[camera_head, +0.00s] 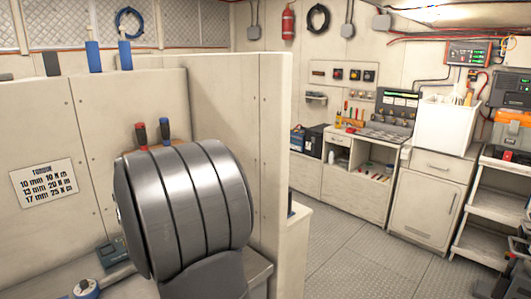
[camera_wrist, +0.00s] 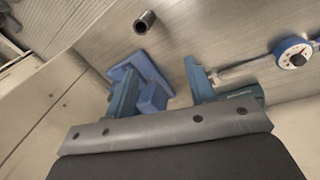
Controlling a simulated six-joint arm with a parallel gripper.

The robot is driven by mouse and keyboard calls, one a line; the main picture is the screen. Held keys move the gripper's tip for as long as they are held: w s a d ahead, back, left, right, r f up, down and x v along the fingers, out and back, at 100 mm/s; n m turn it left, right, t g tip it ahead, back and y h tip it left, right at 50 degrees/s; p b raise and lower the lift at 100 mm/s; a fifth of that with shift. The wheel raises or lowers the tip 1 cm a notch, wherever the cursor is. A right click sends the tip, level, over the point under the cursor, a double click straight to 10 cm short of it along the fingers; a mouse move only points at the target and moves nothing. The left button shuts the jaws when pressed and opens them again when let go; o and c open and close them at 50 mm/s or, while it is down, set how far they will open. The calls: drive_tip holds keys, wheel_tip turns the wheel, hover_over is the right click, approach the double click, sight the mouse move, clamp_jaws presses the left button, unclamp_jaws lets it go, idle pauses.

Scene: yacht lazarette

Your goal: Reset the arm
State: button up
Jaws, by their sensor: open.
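My gripper (camera_wrist: 160,76) shows in the wrist view with its two teal fingers apart. A blue block-like piece (camera_wrist: 152,95) shows between and beyond the fingers, nearer the left one; I cannot tell whether it touches them. In the head view my large grey arm link fills the middle front and hides my gripper.
A short metal tube (camera_wrist: 145,21) and a blue-rimmed dial tool (camera_wrist: 290,52) lie on the metal worktop (camera_wrist: 215,25). A teal block (camera_head: 113,252) is left of my arm. A pale partition (camera_head: 272,140) stands right of it. Red and blue screwdrivers (camera_head: 141,134) stand behind. Floor (camera_head: 360,265) is clear at right.

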drive_tip(key=w+d+m, duration=0.1)
drive_tip(key=w+d, duration=0.2)
drive_tip(key=d, duration=0.3)
drive_tip(key=w+d+m, duration=0.1)
drive_tip(key=w+d, duration=0.1)
drive_tip(key=d, duration=0.4)
drive_tip(key=w+d+r+m+h, duration=0.1)
drive_tip(key=w+d+m, duration=0.1)
drive_tip(key=d, duration=0.5)
drive_tip(key=shift+w+g, duration=0.3)
drive_tip(key=shift+w, duration=0.5)
